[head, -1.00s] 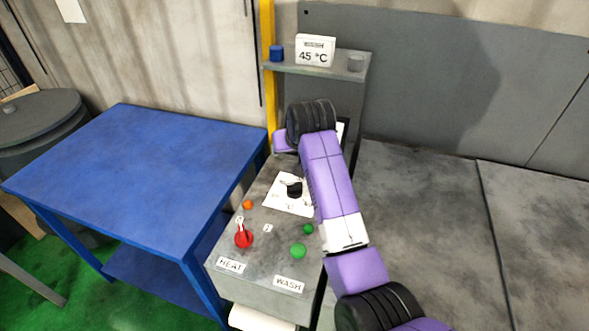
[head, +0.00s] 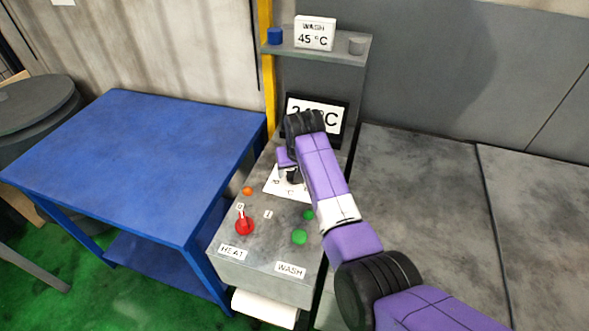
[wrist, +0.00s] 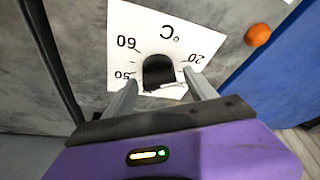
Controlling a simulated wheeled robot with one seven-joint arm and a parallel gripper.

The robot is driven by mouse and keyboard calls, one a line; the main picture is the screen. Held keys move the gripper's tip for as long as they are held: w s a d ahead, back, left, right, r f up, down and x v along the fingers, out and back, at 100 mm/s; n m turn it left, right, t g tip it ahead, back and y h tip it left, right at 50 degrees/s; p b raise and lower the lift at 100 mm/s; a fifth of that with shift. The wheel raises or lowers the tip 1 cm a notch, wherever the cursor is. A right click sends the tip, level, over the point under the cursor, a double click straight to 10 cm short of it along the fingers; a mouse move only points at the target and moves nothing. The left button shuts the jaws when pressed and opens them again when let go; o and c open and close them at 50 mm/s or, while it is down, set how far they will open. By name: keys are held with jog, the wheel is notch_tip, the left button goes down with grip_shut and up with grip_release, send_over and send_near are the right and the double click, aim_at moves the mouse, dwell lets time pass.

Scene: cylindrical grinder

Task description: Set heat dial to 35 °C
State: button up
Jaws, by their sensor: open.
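The heat dial is a black knob (wrist: 158,70) on a white scale plate (wrist: 208,30) marked °C; 60, 20 and a partly covered 50 are legible in the wrist view. The plate (head: 277,185) also shows in the head view, partly behind my arm. My gripper (wrist: 160,82) is open, with one finger on each side of the knob. I cannot tell whether the fingers touch it. The knob's pointer setting is not clear. A black-framed display (head: 335,116) behind shows a °C reading, its digits partly hidden by my wrist.
A red switch (head: 244,226) above the HEAT label points towards 0. An orange lamp (head: 248,191) and green buttons (head: 299,237) sit nearby. A shelf (head: 320,53) holds a WASH 45 °C card (head: 314,34). A blue table (head: 140,160) stands left.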

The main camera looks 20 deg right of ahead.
jog(key=shift+w+f, duration=0.1)
jog(key=shift+f, duration=0.1)
jog(key=c, duration=1.3)
